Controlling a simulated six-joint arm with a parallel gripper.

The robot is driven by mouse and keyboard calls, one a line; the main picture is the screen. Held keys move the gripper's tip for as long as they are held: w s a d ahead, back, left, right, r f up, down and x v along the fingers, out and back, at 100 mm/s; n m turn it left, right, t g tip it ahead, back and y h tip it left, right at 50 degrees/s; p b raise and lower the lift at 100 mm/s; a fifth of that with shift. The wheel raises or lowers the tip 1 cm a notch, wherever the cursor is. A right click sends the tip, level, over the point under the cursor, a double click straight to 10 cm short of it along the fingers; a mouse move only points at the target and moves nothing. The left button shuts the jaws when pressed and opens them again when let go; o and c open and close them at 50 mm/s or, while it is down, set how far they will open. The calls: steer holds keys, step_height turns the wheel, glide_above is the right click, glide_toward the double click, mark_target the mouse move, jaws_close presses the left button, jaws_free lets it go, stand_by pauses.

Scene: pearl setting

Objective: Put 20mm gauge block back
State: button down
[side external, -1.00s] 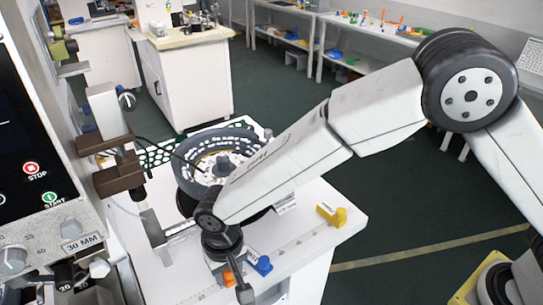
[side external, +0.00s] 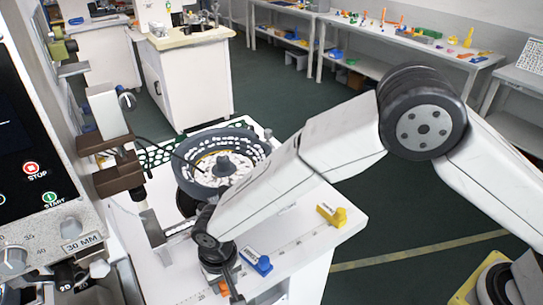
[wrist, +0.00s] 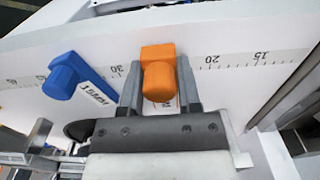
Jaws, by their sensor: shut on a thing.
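An orange gauge block (wrist: 158,66) sits between the two fingers of my gripper (wrist: 159,88) in the wrist view, and the gripper is shut on it. Its label is mostly hidden, so I cannot read its size. In the side view the block (side external: 222,287) shows only as a small orange patch under my gripper (side external: 224,283), low over the front part of the white table. I cannot tell whether it touches the table. A blue block (wrist: 66,76) marked 15MM lies left of my gripper in the wrist view and right of it in the side view (side external: 257,263).
A yellow block (side external: 331,215) lies near the right edge of the white table (side external: 300,254). A printed scale (wrist: 232,61) runs along the table. A round bowl feeder (side external: 189,179) with white pieces stands behind my gripper. A machine panel (side external: 30,150) stands at the left.

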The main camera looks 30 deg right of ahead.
steer(key=shift+f, duration=0.1)
steer(key=shift+c, duration=1.5)
jaws_free()
step_height(320, 180, up, 12)
